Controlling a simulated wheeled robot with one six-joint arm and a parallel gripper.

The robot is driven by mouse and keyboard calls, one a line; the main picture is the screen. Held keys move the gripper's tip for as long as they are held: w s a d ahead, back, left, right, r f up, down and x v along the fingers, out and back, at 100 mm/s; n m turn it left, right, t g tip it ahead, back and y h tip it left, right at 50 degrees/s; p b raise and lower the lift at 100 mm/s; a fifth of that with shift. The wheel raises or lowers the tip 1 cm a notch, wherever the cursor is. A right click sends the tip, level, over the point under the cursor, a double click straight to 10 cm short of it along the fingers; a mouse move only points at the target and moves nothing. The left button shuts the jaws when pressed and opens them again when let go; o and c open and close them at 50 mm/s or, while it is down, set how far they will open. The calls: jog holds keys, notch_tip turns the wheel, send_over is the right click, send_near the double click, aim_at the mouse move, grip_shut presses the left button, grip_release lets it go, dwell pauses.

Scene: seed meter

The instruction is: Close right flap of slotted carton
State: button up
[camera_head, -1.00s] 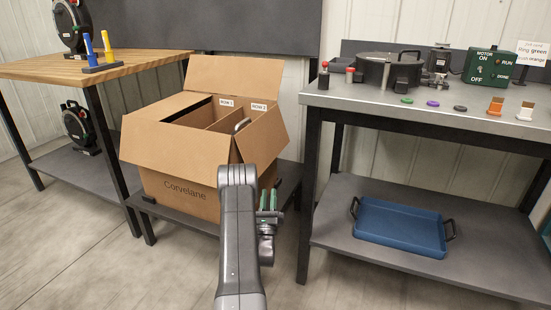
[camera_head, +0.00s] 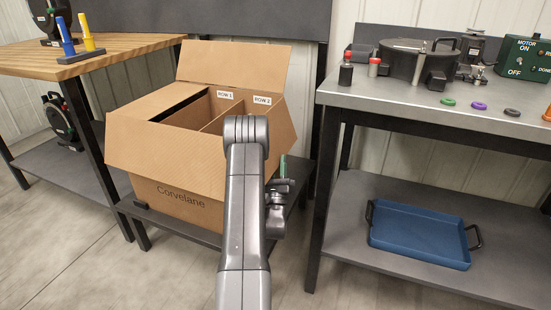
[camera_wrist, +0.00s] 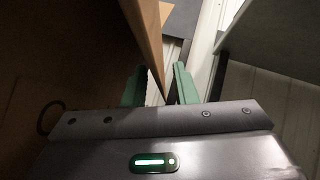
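The slotted carton (camera_head: 182,204), marked Corvelane, stands open on a low dark stand. Its right flap (camera_head: 281,131) is raised and slopes outward to the right, partly hidden behind my arm. The back flap stands up and the front flap slopes outward. My gripper (camera_head: 283,185) is at the carton's right side, below the right flap, mostly hidden by my arm. In the wrist view my gripper (camera_wrist: 159,88) has two green fingers spread apart. A cardboard panel (camera_wrist: 150,35) reaches down to the gap between them; I cannot tell whether it touches a finger.
A metal-topped bench (camera_head: 335,93) stands to the right, with a blue tray (camera_head: 420,235) on its lower shelf. A wooden-topped table (camera_head: 30,62) stands at left. A narrow floor gap separates the carton's stand (camera_head: 140,214) from the right bench.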

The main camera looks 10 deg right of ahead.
jog(key=shift+r, duration=0.1)
jog(key=shift+c, duration=0.3)
grip_shut()
jog(key=shift+w, duration=0.1)
dwell(1.1)
